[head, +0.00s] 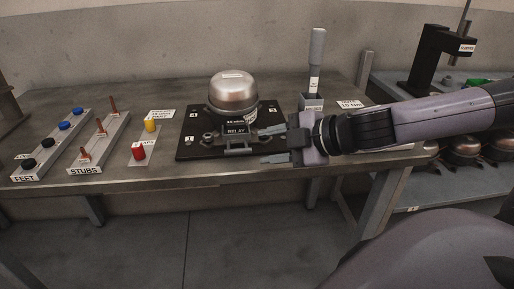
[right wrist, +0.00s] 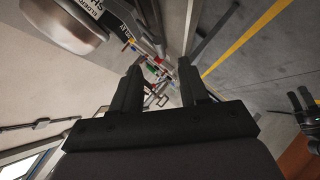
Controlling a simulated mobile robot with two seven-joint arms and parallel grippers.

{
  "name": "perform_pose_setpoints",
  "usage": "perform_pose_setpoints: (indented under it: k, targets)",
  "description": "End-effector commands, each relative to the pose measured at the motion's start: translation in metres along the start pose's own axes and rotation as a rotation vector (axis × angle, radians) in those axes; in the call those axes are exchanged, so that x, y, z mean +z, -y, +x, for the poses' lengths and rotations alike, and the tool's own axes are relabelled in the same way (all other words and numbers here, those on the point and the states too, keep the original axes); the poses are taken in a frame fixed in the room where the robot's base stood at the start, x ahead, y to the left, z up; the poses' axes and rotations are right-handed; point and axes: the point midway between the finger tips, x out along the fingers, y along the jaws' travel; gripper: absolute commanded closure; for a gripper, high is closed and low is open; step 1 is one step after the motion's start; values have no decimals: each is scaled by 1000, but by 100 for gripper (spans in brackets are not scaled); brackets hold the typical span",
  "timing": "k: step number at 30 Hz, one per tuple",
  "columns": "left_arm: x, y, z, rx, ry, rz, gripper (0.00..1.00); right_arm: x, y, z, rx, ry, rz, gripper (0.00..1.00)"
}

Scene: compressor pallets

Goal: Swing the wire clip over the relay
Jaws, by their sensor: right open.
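The compressor (head: 233,92), a domed metal can, sits on a black pallet (head: 190,150) on the workbench. A box labelled RELAY (head: 236,128) is at the compressor's front. The wire clip is too small to make out for sure by the relay. My right gripper (head: 264,146) comes in from the right, open and empty, with its fingers over the pallet's front right part, just right of the relay. In the right wrist view, my right gripper (right wrist: 160,70) shows two parted fingers with nothing between them; the compressor (right wrist: 65,18) is at upper left.
To the left on the workbench (head: 60,110) stand a FEET rack (head: 40,157), a STUBS rack (head: 92,155) and a strip with a red cap (head: 139,154) and a yellow cap (head: 152,126). A grey-handled tool (head: 317,50) stands upright in a holder behind my right gripper.

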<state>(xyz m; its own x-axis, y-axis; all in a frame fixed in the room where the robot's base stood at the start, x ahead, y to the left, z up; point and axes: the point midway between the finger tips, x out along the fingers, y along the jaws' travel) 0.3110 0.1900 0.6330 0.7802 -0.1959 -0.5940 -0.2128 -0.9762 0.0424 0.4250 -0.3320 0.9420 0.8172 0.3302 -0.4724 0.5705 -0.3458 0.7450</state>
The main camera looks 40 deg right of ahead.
Motion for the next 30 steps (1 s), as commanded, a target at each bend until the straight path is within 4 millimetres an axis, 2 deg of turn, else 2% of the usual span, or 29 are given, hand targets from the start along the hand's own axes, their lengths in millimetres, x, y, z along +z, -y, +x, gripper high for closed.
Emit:
perform_pose_setpoints:
  k: [21,30]
  targets:
    - [-8,4,-10,-11,-1,16,26,1,-2,46,6,1,9,56]
    - [-7,3,-11,-13,2,8,26,1,0,58,1,2,5,56]
